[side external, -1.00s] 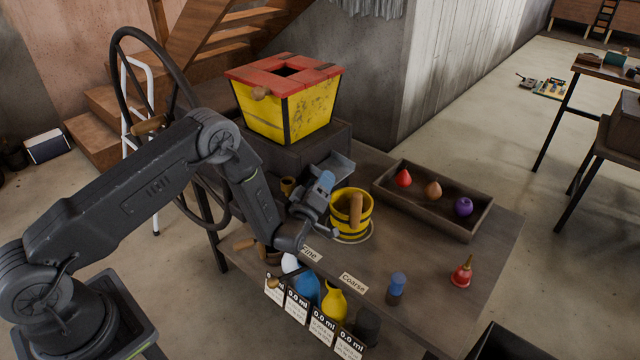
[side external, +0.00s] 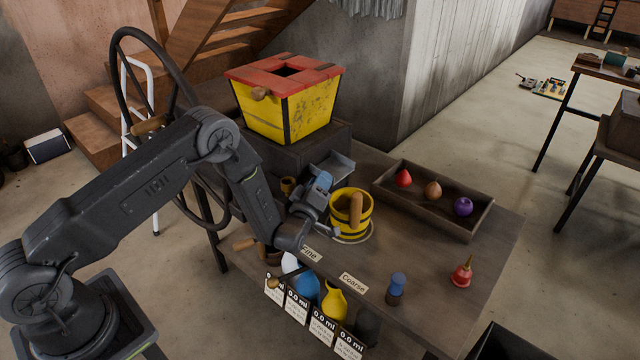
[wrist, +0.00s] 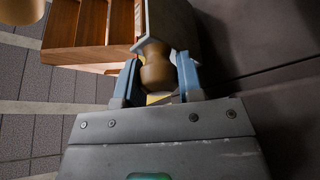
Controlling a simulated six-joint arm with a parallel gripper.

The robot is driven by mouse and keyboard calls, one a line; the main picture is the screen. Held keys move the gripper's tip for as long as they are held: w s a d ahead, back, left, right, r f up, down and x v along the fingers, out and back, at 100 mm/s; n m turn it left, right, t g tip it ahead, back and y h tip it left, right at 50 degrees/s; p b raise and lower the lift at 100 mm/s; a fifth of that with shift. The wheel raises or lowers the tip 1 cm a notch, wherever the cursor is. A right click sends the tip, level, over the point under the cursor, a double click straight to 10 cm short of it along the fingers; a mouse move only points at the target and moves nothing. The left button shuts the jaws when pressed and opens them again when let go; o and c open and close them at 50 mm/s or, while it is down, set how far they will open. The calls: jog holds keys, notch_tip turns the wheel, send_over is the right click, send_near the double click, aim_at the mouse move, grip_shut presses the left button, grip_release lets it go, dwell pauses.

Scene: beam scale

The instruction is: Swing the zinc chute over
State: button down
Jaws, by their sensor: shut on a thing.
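The zinc chute (side external: 341,167) is a small grey metal trough below the front of the yellow hopper (side external: 262,108) with its red top. In the wrist view the chute (wrist: 168,22) is a grey plate edge with a rounded wooden knob (wrist: 156,72) under it. My gripper (side external: 321,184) is at the chute's near end. In the wrist view the blue fingers of my gripper (wrist: 158,80) are shut on the knob, one on each side. The arm partly hides the chute in the side view.
A yellow-and-black bucket (side external: 343,222) with a wooden handle stands right beside my gripper. A wooden tray (side external: 433,216) holds red, tan and purple pieces. Labels marked "Fine" and "Coarse" (side external: 353,283) lie at the front edge.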

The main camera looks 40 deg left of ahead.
aim_at(306, 159)
jog(key=n, duration=0.1)
jog(key=r+n+g, duration=0.1)
jog(key=r+n, duration=0.1)
jog(key=n, duration=0.1)
jog(key=shift+a+y, duration=0.25)
jog(key=shift+y, duration=0.05)
jog(key=n, duration=0.1)
jog(key=r+n+g, duration=0.1)
jog(key=shift+a+r+n+g, duration=0.2)
jog(key=shift+a+n+g, duration=0.1)
jog(key=shift+a+n, duration=0.1)
jog(key=shift+a+r+n+g+h, duration=0.3)
jog(key=shift+a+n, duration=0.25)
jog(key=shift+n, duration=0.5)
jog(key=shift+a+r+n+g+h, duration=0.3)
jog(key=shift+a+n+g, duration=0.2)
jog(key=shift+n, duration=0.6)
jog(key=shift+a+r+n+g+h, duration=0.2)
jog(key=shift+a+r+n+g, duration=0.25)
jog(key=shift+n, duration=0.6)
jog(key=shift+a, duration=0.15)
jog(key=c, duration=0.8)
grip_release()
jog(key=shift+o, duration=0.2)
